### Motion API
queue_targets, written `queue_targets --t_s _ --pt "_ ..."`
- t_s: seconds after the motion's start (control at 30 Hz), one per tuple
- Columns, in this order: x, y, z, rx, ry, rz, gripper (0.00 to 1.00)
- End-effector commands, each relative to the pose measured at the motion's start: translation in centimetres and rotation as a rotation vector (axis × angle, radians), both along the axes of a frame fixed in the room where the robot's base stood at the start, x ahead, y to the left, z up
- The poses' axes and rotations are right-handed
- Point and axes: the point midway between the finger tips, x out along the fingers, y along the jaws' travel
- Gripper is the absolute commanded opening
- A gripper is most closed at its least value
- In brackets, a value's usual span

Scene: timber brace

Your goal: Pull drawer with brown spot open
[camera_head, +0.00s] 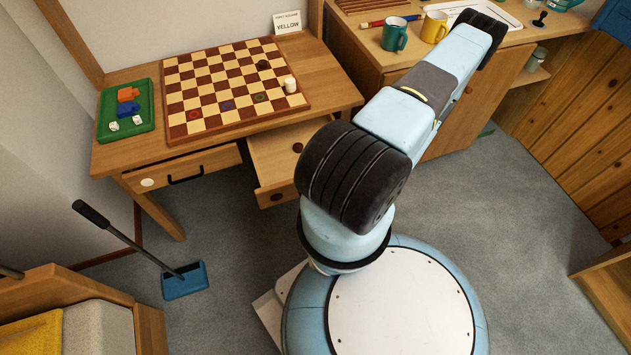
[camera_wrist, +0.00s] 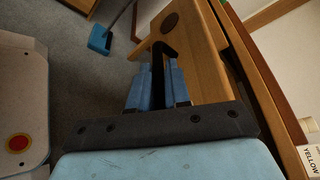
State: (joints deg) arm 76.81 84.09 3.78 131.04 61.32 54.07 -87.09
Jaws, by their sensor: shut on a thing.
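The drawer with the brown spot (camera_head: 276,197) stands pulled out from under the right side of the desk (camera_head: 325,92). Its inside shows from above, with a small round brown piece (camera_head: 297,147) in it. My arm covers the right part of its front. In the wrist view the drawer front (camera_wrist: 200,60) bears the brown spot (camera_wrist: 170,22) and a dark handle (camera_wrist: 162,58). My gripper (camera_wrist: 157,82) has its blue fingers on either side of this handle and is shut on it. My gripper is hidden behind my arm in the head view.
The left drawer (camera_head: 185,169), with a white spot and dark handle, is closed. A checkerboard (camera_head: 222,85) and green tray (camera_head: 126,108) lie on the desk. A blue dustpan (camera_head: 184,281) stands on the floor at left. A cabinet with mugs (camera_head: 395,34) is behind my arm.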

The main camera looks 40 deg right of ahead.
Motion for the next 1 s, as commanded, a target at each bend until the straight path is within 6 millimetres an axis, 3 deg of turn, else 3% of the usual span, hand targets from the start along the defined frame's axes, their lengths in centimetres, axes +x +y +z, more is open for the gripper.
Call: queue_targets --t_s 0.5,0.53,0.57,0.83,1.0 --pt "-0.8 0.1 -0.1 -0.002 0.001 -0.001 0.00" --pt "-0.8 0.1 -0.1 -0.002 0.001 -0.001 0.20" --pt "-0.8 0.1 -0.1 -0.002 0.001 -0.001 0.23" --pt "-0.8 0.1 0.0 -0.002 0.000 0.000 0.23" --pt "-1.5 -1.1 0.3 -0.003 -0.001 -0.002 0.23"
